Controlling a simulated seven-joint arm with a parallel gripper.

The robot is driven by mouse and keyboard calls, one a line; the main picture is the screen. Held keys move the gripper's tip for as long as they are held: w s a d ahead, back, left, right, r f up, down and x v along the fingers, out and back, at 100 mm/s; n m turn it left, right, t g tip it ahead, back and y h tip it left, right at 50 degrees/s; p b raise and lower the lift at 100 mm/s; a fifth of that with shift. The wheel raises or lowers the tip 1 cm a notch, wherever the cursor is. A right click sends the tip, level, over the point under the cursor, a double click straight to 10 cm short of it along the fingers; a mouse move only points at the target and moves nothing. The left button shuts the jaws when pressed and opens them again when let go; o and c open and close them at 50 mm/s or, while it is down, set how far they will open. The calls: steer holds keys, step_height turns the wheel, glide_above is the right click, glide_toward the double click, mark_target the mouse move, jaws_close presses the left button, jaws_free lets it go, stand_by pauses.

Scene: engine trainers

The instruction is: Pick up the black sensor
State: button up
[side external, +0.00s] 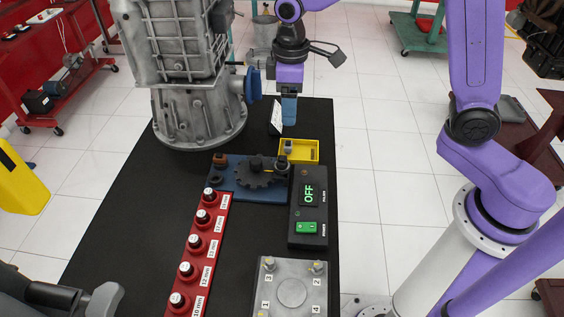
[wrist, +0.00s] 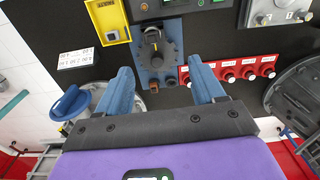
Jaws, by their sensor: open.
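The blue plate (side external: 245,195) carries a dark toothed gear (side external: 250,180). A small black part that looks like the sensor (side external: 284,164) stands at the gear's right edge; it shows beside the gear in the wrist view (wrist: 153,36). A black knob-like hub sits on the gear, so which part is the sensor is not fully certain. My gripper (side external: 289,110) points down beyond the plate, above the far part of the bench and apart from these parts. In the wrist view its two blue fingers (wrist: 162,78) are spread, with nothing held between them.
A yellow tray (side external: 313,161) with a small grey piece sits beyond the plate. A black box (side external: 308,225) reading OFF stands at the right, a red socket rack (side external: 195,255) at the left. A large grey engine housing (side external: 190,90) rises at the far left. A white card (side external: 276,115) stands near my gripper.

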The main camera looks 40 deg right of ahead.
steer(key=w, duration=0.2)
glide_above(282, 158)
steer(key=f, duration=1.1)
steer(key=shift+s+f, duration=0.25)
steer(key=shift+f, duration=0.15)
steer(key=shift+w+f, duration=0.15)
steer(key=shift+f, duration=1.45)
steer(key=shift+w+f, duration=0.1)
steer(key=shift+f, duration=1.45)
steer(key=c, duration=1.2)
steer(key=shift+r, duration=0.1)
